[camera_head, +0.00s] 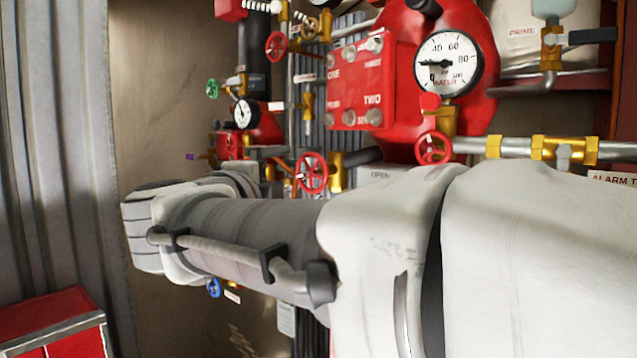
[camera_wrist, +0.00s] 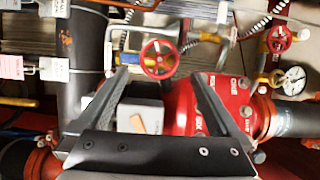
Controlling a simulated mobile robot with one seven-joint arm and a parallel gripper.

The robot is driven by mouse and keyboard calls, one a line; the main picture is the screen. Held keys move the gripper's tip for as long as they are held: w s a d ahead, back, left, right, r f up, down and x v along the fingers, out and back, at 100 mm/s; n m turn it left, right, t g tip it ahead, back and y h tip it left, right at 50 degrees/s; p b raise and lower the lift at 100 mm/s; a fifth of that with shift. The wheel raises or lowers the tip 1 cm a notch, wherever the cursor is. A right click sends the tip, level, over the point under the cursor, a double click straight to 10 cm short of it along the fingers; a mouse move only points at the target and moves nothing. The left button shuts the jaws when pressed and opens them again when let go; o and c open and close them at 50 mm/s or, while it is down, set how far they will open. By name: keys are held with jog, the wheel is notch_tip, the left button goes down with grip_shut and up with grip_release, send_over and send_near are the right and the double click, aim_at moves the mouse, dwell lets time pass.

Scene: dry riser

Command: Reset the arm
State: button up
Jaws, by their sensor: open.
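My arm stretches across the front of the head view, and my gripper is hidden there. In the wrist view my gripper (camera_wrist: 160,92) shows as two dark fingers spread wide apart, with nothing between them that it holds. Beyond the fingers are a red handwheel (camera_wrist: 158,59), a red valve body (camera_wrist: 190,112) and a grey box (camera_wrist: 139,115) with an orange mark. I cannot tell how far these are from the fingertips; none is clearly touched.
In the head view a large pressure gauge (camera_head: 448,64) sits on red valve housing (camera_head: 361,85). Red handwheels (camera_head: 312,172) and brass-fitted pipes (camera_head: 560,148) stand close behind my arm. A red cabinet (camera_head: 58,325) is at lower left. Corrugated wall (camera_head: 60,130) lies left.

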jog(key=s+d+f+n+g+y, duration=0.1)
jog(key=s+d+f+n+g, duration=0.3)
jog(key=s+d+f+n, duration=0.3)
jog(key=s+d+f+n+g+y, duration=0.2)
jog(key=s+d+f+n+g, duration=0.2)
jog(key=f, duration=0.8)
jog(key=s+d+f+n+g+y, duration=0.1)
jog(key=s+d+f+n+g, duration=0.2)
jog(key=s+d+f+n, duration=0.6)
jog(key=shift+s+d+f+n+g+y, duration=0.2)
jog(key=shift+s+d+n+g+y, duration=0.15)
jog(key=shift+s, duration=0.6)
